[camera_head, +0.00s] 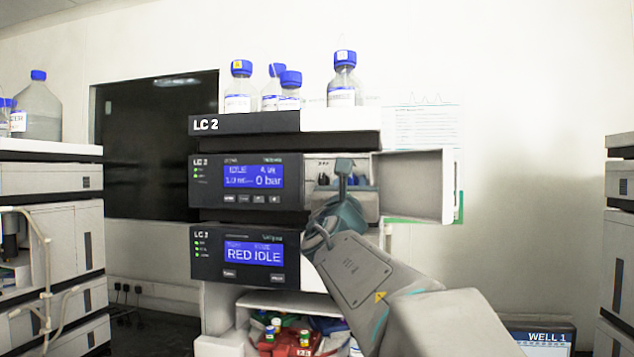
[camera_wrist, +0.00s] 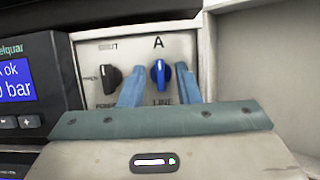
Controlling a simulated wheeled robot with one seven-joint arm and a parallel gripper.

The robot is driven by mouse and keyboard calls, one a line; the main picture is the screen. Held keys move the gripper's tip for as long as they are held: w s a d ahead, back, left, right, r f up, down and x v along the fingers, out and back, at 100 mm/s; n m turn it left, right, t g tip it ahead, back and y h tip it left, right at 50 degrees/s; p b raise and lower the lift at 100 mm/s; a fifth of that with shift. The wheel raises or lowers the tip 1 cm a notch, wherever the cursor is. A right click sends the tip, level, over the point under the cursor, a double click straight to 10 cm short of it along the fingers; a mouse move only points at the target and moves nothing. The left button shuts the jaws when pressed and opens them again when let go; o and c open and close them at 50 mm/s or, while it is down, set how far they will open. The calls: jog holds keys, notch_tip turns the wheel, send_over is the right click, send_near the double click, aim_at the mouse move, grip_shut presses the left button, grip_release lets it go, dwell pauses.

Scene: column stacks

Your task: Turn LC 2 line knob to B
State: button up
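The LC 2 stack (camera_head: 245,123) stands in the middle of the head view. In its pump module, a swung-open door (camera_head: 420,185) bares a panel with two knobs. The blue line knob (camera_wrist: 160,75) sits above the word LINE, its grip upright and pointing up at the letter A. No B label is visible; my gripper covers part of the panel. My gripper (camera_wrist: 159,82) is open, with one finger on each side of the blue knob. A gap shows between each finger and the knob in the wrist view.
A black knob (camera_wrist: 109,78) sits left of the blue one, near my left finger. The open door borders the panel on the right. Bottles (camera_head: 343,80) with blue caps stand on top of the stack. Open shelf with vials (camera_head: 303,340) lies below.

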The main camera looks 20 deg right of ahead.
grip_shut()
jog(key=shift+f+m, duration=0.1)
jog(key=shift+m, duration=0.3)
jog(key=m+h+b, duration=0.1)
jog(key=m, duration=0.1)
jog(key=m+g+b, duration=0.1)
jog(key=shift+a+f+m+g+h, duration=0.1)
jog(key=shift+m+g+h, duration=0.2)
jog(key=shift+m+h, duration=0.1)
jog(key=m+g+b, duration=0.1)
jog(key=m, duration=0.1)
jog(key=m+g+h, duration=0.1)
jog(key=m, duration=0.2)
jog(key=shift+w+a+h+b, duration=0.1)
jog(key=shift+h+b, duration=0.2)
jog(key=shift+b, duration=0.05)
jog(key=m+g, duration=0.1)
jog(key=m, duration=0.1)
jog(key=m+g, duration=0.1)
jog(key=m, duration=0.1)
jog(key=m+g, duration=0.1)
jog(key=m, duration=0.1)
jog(key=shift+r+m, duration=0.35)
jog(key=shift+m, duration=0.05)
jog(key=m+g, duration=0.1)
jog(key=m, duration=0.2)
jog(key=m+g+y+p, duration=0.1)
jog(key=m, duration=0.2)
jog(key=shift+r, duration=0.15)
